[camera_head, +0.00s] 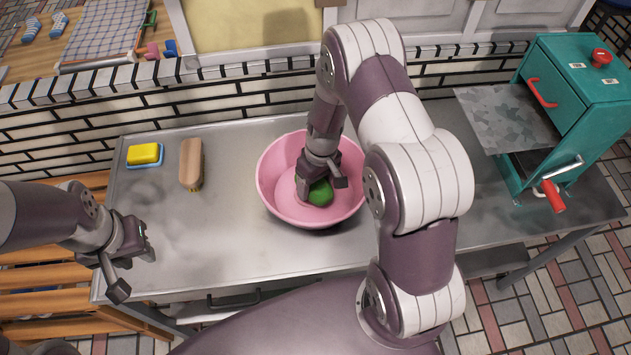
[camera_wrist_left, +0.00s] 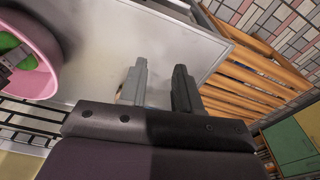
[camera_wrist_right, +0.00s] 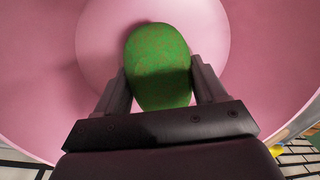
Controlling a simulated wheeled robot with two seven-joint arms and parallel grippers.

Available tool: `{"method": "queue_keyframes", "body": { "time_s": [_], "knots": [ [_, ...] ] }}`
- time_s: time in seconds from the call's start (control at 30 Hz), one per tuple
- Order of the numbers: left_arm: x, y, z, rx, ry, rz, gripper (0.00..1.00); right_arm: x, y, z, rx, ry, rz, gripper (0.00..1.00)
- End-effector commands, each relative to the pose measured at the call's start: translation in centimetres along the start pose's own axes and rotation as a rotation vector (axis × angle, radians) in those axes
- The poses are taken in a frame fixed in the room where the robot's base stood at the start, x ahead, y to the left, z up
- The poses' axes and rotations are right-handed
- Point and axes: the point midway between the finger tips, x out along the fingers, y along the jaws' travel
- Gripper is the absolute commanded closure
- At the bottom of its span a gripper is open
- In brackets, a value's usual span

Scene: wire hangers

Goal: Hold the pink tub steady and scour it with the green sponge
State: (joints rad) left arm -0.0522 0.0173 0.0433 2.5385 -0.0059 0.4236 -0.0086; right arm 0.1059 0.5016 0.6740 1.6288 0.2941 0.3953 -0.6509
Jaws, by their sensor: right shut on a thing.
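The pink tub (camera_head: 275,187) stands on the grey metal table. Its rim also shows at the left of the left wrist view (camera_wrist_left: 52,50). The green sponge (camera_head: 320,192) is inside the tub, low over its floor. My right gripper (camera_head: 322,187) reaches down into the tub and is shut on the sponge. In the right wrist view the sponge (camera_wrist_right: 158,60) sits between the two fingers, with the tub floor (camera_wrist_right: 100,40) around it. My left gripper (camera_head: 135,272) is open and empty over the table's front left corner, apart from the tub.
A yellow soap bar (camera_head: 144,154) on a blue dish and a wooden brush (camera_head: 191,165) lie left of the tub. A teal machine (camera_head: 573,90) with a red-handled crank stands at the right. The table (camera_head: 235,235) is clear between my left gripper and the tub.

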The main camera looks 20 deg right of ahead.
Motion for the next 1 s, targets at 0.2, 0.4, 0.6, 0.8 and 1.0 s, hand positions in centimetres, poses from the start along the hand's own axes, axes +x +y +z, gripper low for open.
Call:
{"method": "queue_keyframes", "body": {
  "time_s": [0.2,0.4,0.6,0.8,1.0],
  "knots": [
    [1.1,9.3,-4.2,0.539,0.01,-0.018,0.67,0.0,0.0,0.0,0.0,0.0,0.0,0.54],
    [2.4,22.4,-4.0,1.14,0.056,-0.06,0.67,0.0,0.0,0.0,0.0,0.0,0.0,0.54],
    [3.0,31.4,-0.3,1.521,0.116,-0.095,0.67,0.0,0.0,0.0,0.0,0.0,0.0,0.54],
    [3.3,34.5,1.6,1.658,0.144,-0.111,0.67,0.0,0.0,0.0,0.0,0.0,0.0,0.54],
    [5.7,34.7,1.4,1.666,0.143,-0.112,0.67,0.0,0.0,0.0,-0.001,0.0,0.0,0.54]
  ]
}}
